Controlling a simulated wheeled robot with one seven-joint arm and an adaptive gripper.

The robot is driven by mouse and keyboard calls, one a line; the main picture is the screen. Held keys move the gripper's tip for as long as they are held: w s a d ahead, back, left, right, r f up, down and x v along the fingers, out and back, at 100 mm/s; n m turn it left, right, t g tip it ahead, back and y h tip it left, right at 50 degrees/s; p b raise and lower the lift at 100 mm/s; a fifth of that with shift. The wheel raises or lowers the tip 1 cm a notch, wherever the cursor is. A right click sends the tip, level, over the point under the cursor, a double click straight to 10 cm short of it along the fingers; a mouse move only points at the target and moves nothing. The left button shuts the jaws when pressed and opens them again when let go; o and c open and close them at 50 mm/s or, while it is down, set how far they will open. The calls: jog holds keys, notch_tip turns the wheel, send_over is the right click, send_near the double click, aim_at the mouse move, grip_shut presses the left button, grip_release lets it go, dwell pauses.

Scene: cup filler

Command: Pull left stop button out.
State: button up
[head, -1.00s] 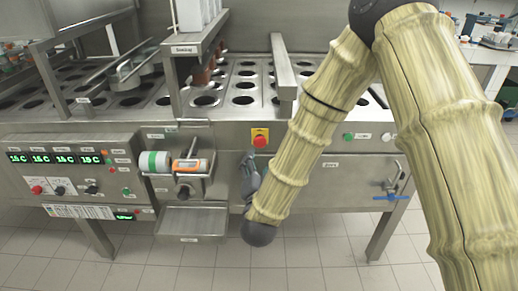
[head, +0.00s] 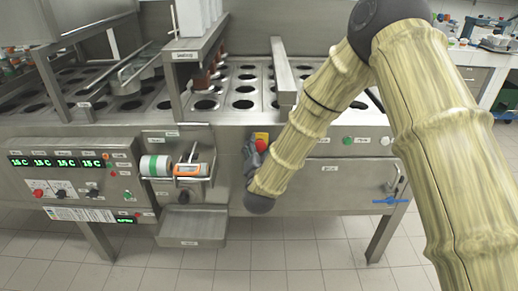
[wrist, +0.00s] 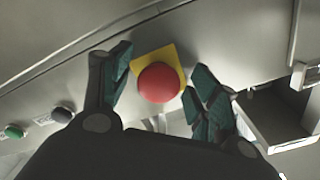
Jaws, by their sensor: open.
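The left stop button (wrist: 159,83) is a round red knob on a yellow square plate (wrist: 177,55), on the front of the steel machine. In the head view the red button (head: 261,145) is partly covered by my gripper (head: 251,152) and arm. In the wrist view my gripper (wrist: 160,92) is open, with one green-padded finger on each side of the red knob. A gap shows between each finger and the knob. I cannot tell how deep the fingertips reach.
A green button (head: 348,140) sits right of my arm on the same front. A control panel with displays (head: 62,162) and a dispenser with an orange device (head: 190,169) are at left. A steel tray (head: 192,226) juts out below. A blue-handled valve (head: 390,200) is at right.

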grip_shut()
jog(key=shift+s+f, duration=0.1)
jog(key=shift+s, duration=0.4)
grip_release()
jog(key=s, duration=1.2)
dwell(0.4)
